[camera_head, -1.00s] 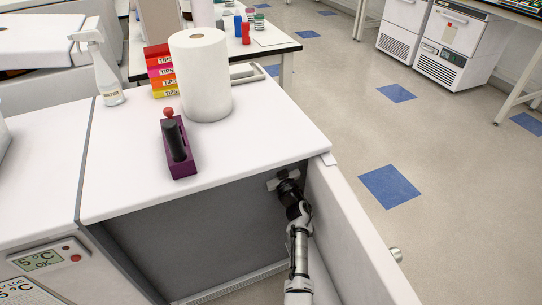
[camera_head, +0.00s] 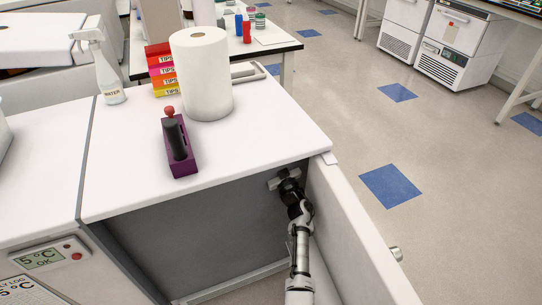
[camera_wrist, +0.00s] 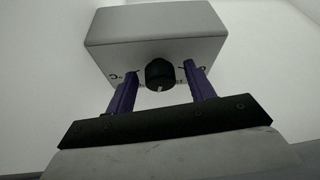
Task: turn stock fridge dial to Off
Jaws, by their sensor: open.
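The stock fridge dial (camera_wrist: 160,75) is a round black knob with a small pale mark at its lower edge. It sits on the front of a grey box (camera_wrist: 155,28) inside the fridge, in the wrist view. My gripper (camera_wrist: 157,78) is open, with one purple finger on each side of the dial. I cannot tell whether the fingers touch it. In the head view my gripper (camera_head: 286,183) reaches into the fridge beside the open door (camera_head: 355,235), and the dial is hidden there. The lettering around the dial is too small to read.
The white fridge top (camera_head: 130,170) holds a purple rack (camera_head: 180,148), a paper roll (camera_head: 201,75), tip boxes (camera_head: 162,70) and a spray bottle (camera_head: 107,75). The open door stands close along my arm's right. The floor beyond it is clear.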

